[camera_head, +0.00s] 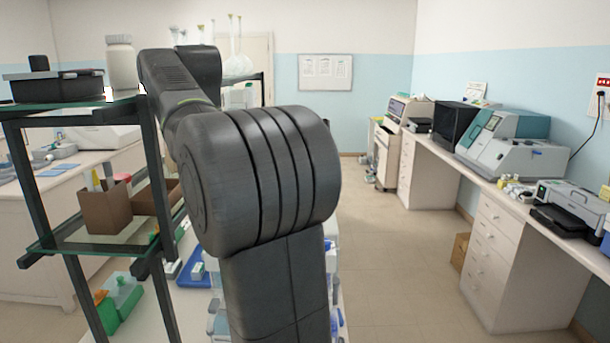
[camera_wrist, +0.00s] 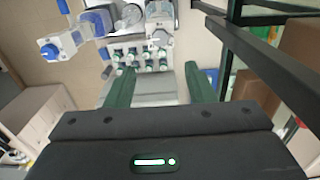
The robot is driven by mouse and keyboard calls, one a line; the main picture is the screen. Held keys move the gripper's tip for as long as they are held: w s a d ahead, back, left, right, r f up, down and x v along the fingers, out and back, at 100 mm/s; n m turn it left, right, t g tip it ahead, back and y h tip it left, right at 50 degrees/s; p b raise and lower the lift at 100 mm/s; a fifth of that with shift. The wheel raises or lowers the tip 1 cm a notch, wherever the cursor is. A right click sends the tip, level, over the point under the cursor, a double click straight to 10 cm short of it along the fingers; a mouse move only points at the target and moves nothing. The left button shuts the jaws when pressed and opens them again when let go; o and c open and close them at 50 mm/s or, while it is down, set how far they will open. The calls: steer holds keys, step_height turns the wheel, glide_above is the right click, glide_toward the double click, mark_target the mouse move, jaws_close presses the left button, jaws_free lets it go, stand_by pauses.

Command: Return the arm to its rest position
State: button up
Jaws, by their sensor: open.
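My arm (camera_head: 265,180) rises in the middle of the head view, bent at a large dark grey joint, with its upper link reaching back to the left. My gripper is hidden in the head view. In the wrist view my gripper (camera_wrist: 160,85) shows two green fingers spread apart, with nothing held between them. Beyond the fingertips is a rack (camera_wrist: 150,60) with several dark-topped round items. The fingers appear apart from it, though the exact gap is hard to tell.
A dark-framed glass shelf (camera_head: 160,185) stands close to my arm on the left; its bars (camera_wrist: 262,60) also show right of the gripper. Blue-capped bottles (camera_wrist: 95,22) are beyond the fingers. A counter with machines (camera_head: 510,140) lines the right wall. The floor (camera_head: 400,240) between is clear.

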step_height(320, 180, down, 13)
steer(key=shift+r+p, duration=0.15)
steer(key=shift+p, duration=0.15)
stand_by(0.4)
step_height(320, 180, up, 14)
step_height(320, 180, down, 14)
steer(key=shift+f, duration=0.1)
steer(key=n, duration=0.9)
steer(key=shift+n, duration=0.4)
steer(key=n, duration=0.9)
stand_by(0.4)
steer(key=shift+n, duration=0.3)
